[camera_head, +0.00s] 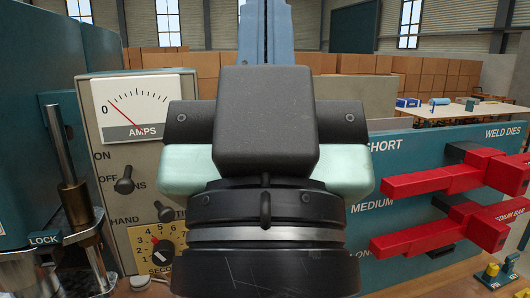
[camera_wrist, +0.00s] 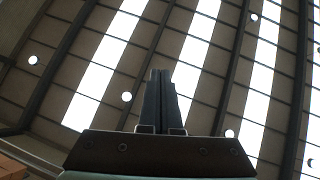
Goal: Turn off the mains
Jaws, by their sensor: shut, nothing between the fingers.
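The grey control panel (camera_head: 120,228) stands left of my arm in the head view. Its mains switch (camera_head: 124,185) is a small dark toggle beside the ON and OFF lettering; the word MAINS is partly covered by the toggle. I cannot tell surely which way it is set. The amps gauge (camera_head: 143,107) above has its needle left of centre, near the 0 side. My gripper (camera_head: 265,30) is right of the panel and apart from the switch, with its fingers pointing up. In the wrist view its fingers (camera_wrist: 160,78) are together and empty, against the ceiling.
A second toggle (camera_head: 165,212) and a yellow seconds dial (camera_head: 157,247) sit lower on the panel. A teal machine with a metal post (camera_head: 72,195) is at the left. A weld dies rack (camera_head: 400,243) with red bars (camera_head: 440,180) is at the right.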

